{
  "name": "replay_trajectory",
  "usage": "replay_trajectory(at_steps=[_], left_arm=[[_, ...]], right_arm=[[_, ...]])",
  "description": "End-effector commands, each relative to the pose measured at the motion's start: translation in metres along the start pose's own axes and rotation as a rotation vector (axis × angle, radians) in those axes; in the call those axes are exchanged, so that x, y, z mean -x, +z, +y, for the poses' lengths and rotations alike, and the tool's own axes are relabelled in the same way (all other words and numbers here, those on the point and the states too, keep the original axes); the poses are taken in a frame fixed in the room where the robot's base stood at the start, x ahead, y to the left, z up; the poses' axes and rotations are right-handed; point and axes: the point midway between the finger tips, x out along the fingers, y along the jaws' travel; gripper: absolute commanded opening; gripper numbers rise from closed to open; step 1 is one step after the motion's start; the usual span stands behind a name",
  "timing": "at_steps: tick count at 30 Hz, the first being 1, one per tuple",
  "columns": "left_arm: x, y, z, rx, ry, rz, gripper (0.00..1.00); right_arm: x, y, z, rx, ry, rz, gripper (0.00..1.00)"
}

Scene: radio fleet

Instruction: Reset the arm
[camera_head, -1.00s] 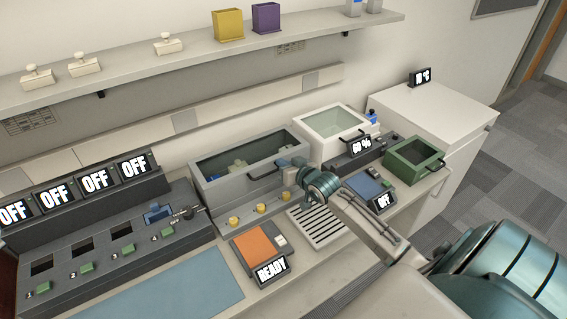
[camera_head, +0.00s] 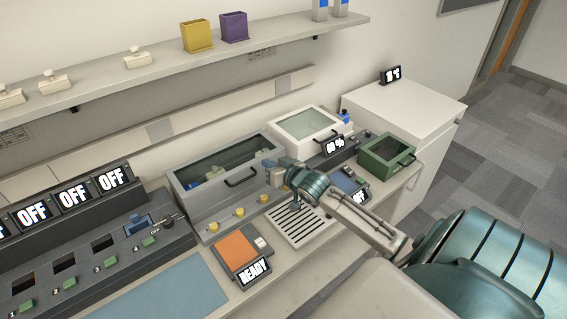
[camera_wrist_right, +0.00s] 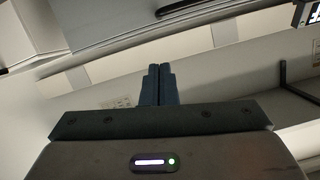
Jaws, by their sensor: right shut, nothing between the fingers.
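My right arm (camera_head: 345,215) reaches in from the lower right over the bench. My right gripper (camera_head: 278,163) is at its end, in front of the grey glass-lidded box (camera_head: 203,199); its fingers are hard to make out in the head view. In the right wrist view the two dark fingers (camera_wrist_right: 158,85) stand side by side, shut with nothing between them. The wall and the underside of a shelf lie behind them. My left gripper is in neither view.
A slotted tray (camera_head: 318,232) lies below my right arm. A white glass-lidded box (camera_head: 330,118) and a green box (camera_head: 372,158) stand to the right. A READY device with an orange pad (camera_head: 236,250) is at front. A long shelf (camera_head: 190,62) runs above.

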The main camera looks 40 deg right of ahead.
Motion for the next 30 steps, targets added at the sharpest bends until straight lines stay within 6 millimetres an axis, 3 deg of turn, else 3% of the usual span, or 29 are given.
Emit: replay_trajectory(at_steps=[3,9,15,24,28,30], left_arm=[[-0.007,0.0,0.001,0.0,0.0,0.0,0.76],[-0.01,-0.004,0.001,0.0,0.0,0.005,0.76],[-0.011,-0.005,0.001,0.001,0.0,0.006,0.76],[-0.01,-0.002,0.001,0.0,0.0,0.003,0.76],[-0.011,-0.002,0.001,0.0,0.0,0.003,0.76],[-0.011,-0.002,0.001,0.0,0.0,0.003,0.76]], right_arm=[[0.024,0.001,0.0,0.01,-0.003,0.002,0.0],[0.051,0.0,0.0,0.008,-0.002,0.004,0.0],[0.063,-0.002,-0.001,0.003,-0.003,0.007,0.0],[0.066,-0.001,-0.002,0.001,-0.002,0.006,0.0],[0.075,0.019,-0.008,0.015,0.034,-0.039,0.0],[0.088,0.044,-0.017,0.038,0.079,-0.104,0.0]])
